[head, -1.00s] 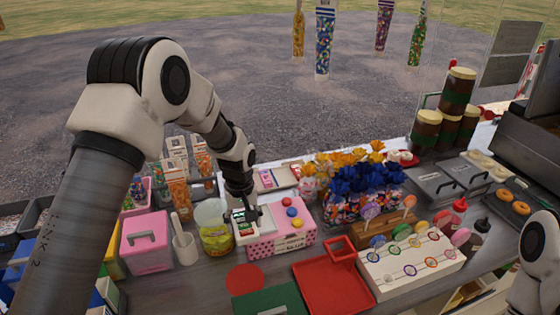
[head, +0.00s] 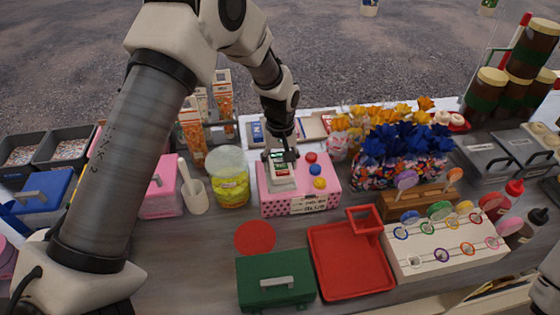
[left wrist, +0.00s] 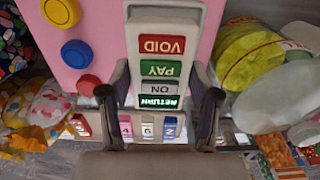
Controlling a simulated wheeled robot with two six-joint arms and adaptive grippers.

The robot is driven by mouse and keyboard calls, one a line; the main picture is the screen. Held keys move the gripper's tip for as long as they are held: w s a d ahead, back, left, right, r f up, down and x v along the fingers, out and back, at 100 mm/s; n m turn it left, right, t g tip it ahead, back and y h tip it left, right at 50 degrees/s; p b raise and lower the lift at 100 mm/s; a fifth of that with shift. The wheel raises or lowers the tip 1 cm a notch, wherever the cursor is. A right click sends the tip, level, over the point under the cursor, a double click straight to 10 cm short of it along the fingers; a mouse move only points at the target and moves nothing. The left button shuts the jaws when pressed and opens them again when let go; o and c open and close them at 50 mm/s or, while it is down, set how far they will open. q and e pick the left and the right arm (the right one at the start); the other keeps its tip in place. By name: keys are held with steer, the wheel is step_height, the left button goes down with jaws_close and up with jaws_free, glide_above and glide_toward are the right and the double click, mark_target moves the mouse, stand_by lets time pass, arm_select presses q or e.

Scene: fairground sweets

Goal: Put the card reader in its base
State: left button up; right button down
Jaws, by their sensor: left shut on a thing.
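The card reader (left wrist: 165,60) is a pale grey device with VOID, PAY and NO keys and a small dark display reading RETURN. My left gripper (left wrist: 159,100) is shut on its display end, one finger on each side. In the head view the left gripper (head: 283,155) points down at the reader (head: 281,178), over the left part of a pink counter box (head: 318,188). A base is not clearly distinguishable under the reader, and I cannot tell whether the reader is seated or held just above. My right gripper is out of view.
Red, blue and yellow buttons (head: 318,170) are beside the reader on the box. A yellow-green jar (head: 230,180) stands close at left. A red tray (head: 345,265) and green case (head: 275,280) lie in front. Blue flowers (head: 390,145) crowd the right.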

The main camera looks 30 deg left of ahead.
arm_select(q)
steer(key=shift+s+r, duration=0.4)
steer(key=shift+s, duration=0.05)
steer(key=shift+w+f, duration=0.4)
steer(key=shift+w, duration=0.05)
steer(key=shift+s, duration=0.1)
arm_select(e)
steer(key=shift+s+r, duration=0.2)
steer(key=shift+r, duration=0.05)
arm_select(q)
steer(key=shift+f, duration=0.2)
steer(key=shift+s+f, duration=0.1)
steer(key=shift+f, duration=0.1)
steer(key=o, duration=1.5)
